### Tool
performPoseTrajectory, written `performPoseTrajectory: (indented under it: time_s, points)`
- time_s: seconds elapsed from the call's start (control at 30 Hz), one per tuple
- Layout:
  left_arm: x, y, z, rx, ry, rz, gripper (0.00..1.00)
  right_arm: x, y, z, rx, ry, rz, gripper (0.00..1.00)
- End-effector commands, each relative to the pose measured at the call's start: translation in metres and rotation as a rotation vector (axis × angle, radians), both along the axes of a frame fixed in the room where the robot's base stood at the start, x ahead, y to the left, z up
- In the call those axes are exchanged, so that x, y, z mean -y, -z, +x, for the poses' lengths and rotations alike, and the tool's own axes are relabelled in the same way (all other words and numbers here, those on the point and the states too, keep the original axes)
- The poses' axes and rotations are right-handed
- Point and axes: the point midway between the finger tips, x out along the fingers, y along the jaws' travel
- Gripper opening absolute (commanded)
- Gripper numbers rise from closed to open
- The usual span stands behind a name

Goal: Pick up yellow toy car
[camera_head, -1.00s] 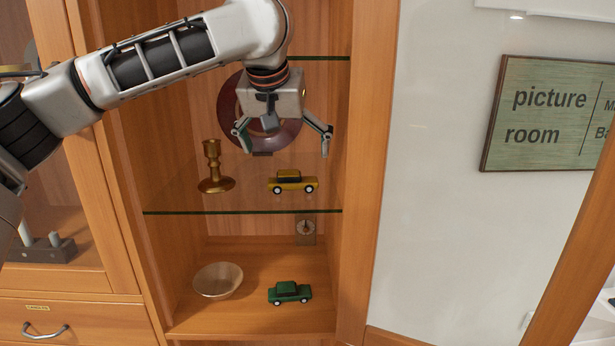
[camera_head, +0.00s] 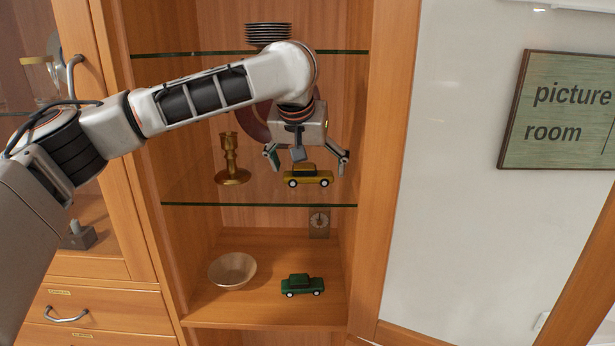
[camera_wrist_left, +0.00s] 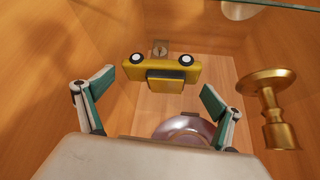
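The yellow toy car (camera_head: 308,177) stands on the glass shelf (camera_head: 262,205) of the wooden cabinet. My left gripper (camera_head: 307,163) is open, its fingers spread above and around the car's upper part in the head view. In the left wrist view the car (camera_wrist_left: 162,72) lies ahead of the open left gripper (camera_wrist_left: 155,95), roughly centred between the two fingers. I cannot tell whether a finger touches it. My right gripper is in neither view.
A brass candlestick (camera_head: 230,160) stands left of the car, with a dark red plate (camera_head: 262,122) behind. Dark stacked plates (camera_head: 267,35) are above. Cabinet sides bound the shelf.

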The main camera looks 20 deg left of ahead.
Motion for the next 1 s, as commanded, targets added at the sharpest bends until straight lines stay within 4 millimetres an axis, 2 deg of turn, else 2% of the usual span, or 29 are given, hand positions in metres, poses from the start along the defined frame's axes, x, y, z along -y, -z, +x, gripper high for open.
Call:
performPoseTrajectory:
  time_s: [0.03, 0.1, 0.57, 0.6, 0.77, 1.0]
  points:
    - [0.000, 0.000, 0.000, 0.000, 0.000, 0.000, 0.74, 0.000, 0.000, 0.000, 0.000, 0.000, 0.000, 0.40]
    - [0.000, 0.000, 0.000, 0.000, 0.000, 0.000, 0.57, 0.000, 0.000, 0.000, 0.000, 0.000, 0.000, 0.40]
    - [0.000, -0.001, 0.000, 0.001, -0.001, 0.001, 0.57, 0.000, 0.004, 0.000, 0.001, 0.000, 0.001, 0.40]
    - [0.000, -0.002, -0.003, 0.001, 0.000, 0.001, 0.53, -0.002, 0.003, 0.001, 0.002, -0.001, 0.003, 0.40]
    - [0.002, -0.002, -0.020, 0.002, 0.003, 0.002, 0.53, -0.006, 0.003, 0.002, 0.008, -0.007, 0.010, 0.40]
    - [0.004, -0.002, -0.059, 0.003, 0.003, 0.003, 0.53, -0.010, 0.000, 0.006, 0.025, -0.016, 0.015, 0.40]
